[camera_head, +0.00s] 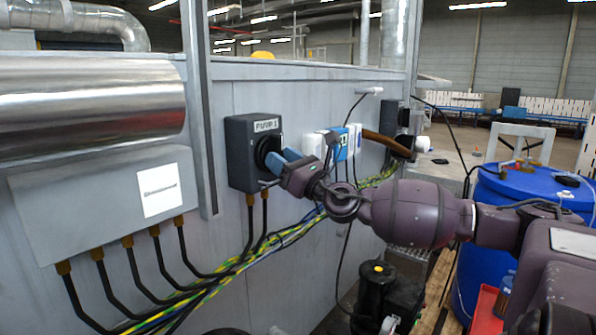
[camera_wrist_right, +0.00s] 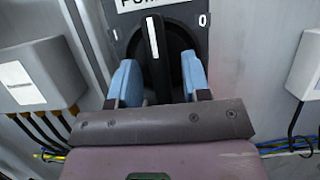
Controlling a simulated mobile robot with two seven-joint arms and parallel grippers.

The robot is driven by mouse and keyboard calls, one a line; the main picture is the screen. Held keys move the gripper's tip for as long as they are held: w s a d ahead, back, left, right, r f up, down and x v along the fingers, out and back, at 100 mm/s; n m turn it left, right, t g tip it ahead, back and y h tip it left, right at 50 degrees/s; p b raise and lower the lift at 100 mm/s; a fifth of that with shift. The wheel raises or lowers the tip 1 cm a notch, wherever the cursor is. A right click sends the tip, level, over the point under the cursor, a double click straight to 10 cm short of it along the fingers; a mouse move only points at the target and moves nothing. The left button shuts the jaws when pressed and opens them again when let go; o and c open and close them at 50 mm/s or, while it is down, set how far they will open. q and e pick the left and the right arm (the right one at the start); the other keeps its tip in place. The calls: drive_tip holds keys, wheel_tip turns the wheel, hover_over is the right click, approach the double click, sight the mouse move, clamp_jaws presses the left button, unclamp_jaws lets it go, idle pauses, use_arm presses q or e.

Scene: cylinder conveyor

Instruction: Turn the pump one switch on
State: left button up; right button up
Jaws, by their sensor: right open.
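The pump one switch (camera_head: 240,135) is a dark grey box labelled "PUMP 1" on the grey cabinet wall, left of centre in the head view. Its black rotary knob (camera_wrist_right: 153,50) shows in the right wrist view, with a white line pointing nearly straight up. A white "0" is printed on the plate to the right of the knob. My right gripper (camera_head: 277,160) is at the switch front, and its blue fingers (camera_wrist_right: 160,82) are open on either side of the knob, with gaps visible. Its fingers hide part of the knob in the head view. My left gripper is not in view.
A grey junction box (camera_head: 100,205) with several black cables is left of the switch. Smaller white and blue boxes (camera_head: 340,143) are on the wall to the right. Yellow-green cables (camera_head: 240,265) run below. A blue barrel (camera_head: 525,205) stands at the right, behind my arm.

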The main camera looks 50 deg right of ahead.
drive_tip(key=v, duration=1)
drive_tip(key=shift+s, duration=0.3)
drive_tip(key=shift+d+f, duration=0.1)
drive_tip(key=shift+f, duration=0.05)
idle(0.4)
